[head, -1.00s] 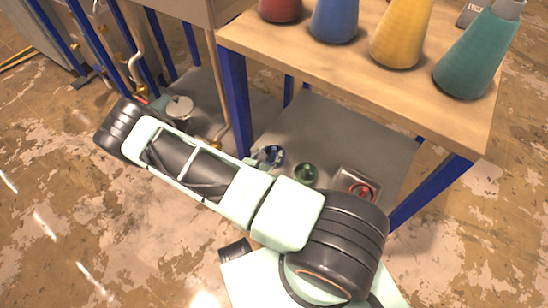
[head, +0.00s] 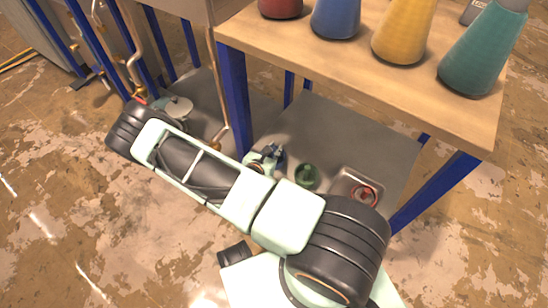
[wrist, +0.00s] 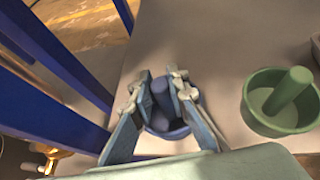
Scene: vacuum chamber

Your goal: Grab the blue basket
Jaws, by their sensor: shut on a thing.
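The blue basket (wrist: 160,124) is a small round cup with a thick upright handle. It is on the grey lower shelf (wrist: 215,40) in the wrist view, though I cannot tell whether it is resting or slightly raised. My gripper (wrist: 162,88) has its two fingers on either side of the handle and is shut on it. The fingers hide part of the basket's rim. In the head view the blue basket (head: 278,154) shows only partly beyond my arm, with my gripper (head: 266,157) at it.
A green basket (wrist: 287,98) stands close on the right, also in the head view (head: 307,176). A red basket (head: 366,195) sits in a metal tray (head: 345,183). Blue table legs (head: 236,105) flank the shelf. Several coloured flasks stand on the wooden tabletop (head: 350,68) above.

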